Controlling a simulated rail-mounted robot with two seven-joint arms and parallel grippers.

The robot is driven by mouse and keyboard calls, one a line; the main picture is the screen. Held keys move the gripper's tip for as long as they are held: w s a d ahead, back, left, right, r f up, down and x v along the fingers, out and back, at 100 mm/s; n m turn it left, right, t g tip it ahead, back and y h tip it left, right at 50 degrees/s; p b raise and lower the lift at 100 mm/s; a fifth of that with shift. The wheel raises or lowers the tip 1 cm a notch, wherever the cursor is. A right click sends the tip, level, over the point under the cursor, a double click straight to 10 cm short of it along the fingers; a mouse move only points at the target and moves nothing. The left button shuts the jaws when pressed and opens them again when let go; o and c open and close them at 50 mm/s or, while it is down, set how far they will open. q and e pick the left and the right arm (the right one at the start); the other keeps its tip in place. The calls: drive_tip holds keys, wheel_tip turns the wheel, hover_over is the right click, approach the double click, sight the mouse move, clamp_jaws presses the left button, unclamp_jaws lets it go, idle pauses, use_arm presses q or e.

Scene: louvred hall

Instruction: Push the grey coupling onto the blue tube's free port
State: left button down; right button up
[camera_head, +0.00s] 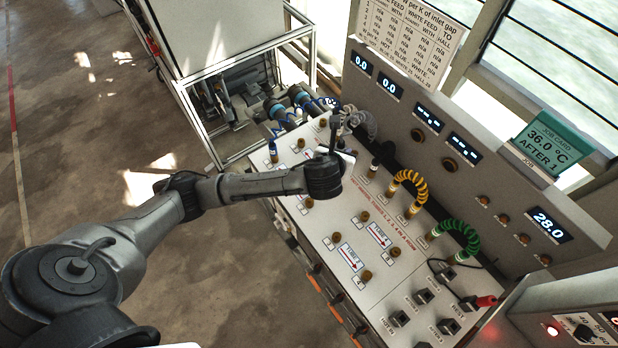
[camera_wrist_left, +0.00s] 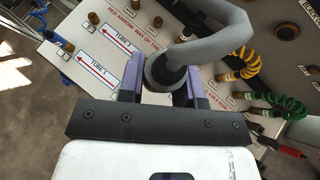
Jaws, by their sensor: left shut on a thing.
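My left gripper (camera_wrist_left: 160,85) is shut on the grey coupling (camera_wrist_left: 165,72), seen between its purple jaws in the left wrist view. A thick grey hose (camera_wrist_left: 222,38) curves away from the coupling. In the head view the grey hose (camera_head: 362,120) shows beyond my left wrist, and the jaws and coupling are hard to make out. A blue-banded fitting (camera_head: 273,150) stands at the panel's far left edge. It shows in the left wrist view (camera_wrist_left: 48,35), apart from the coupling. I cannot tell which port is the blue tube's free one. My right gripper is out of view.
The white panel (camera_head: 320,235) carries several brass ports. Yellow (camera_head: 413,183) and green (camera_head: 461,232) coiled hoses stand along its right side. Behind them rises a board with displays (camera_head: 551,225) and a job card (camera_head: 541,146). Blue hoses (camera_head: 300,97) lie beyond the far end.

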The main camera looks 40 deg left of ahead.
use_arm(q)
drive_tip(key=s+a+f+b, duration=0.1)
drive_tip(key=a+f+b, duration=0.1)
drive_tip(key=f, duration=0.6)
drive_tip(key=s+a+f+n+y+b, duration=0.1)
drive_tip(key=s+a+f+b, duration=0.1)
drive_tip(key=f, duration=0.5)
drive_tip(key=s+a+f+n+b, duration=0.1)
drive_tip(key=f+b, duration=0.3)
drive_tip(key=f, duration=0.4)
drive_tip(key=shift+s+a+f+g+y, duration=0.3)
drive_tip(key=shift+a+g, duration=0.1)
drive_tip(key=shift+a, duration=0.15)
drive_tip(key=shift+r+p, duration=0.25)
drive_tip(key=shift+p, duration=0.05)
drive_tip(key=shift+s+f, duration=0.1)
drive_tip(key=shift+f, duration=0.15)
drive_tip(key=shift+f, duration=0.1)
drive_tip(key=shift+f+p, duration=0.1)
drive_tip(key=shift+p, duration=0.45)
drive_tip(key=shift+f, duration=0.2)
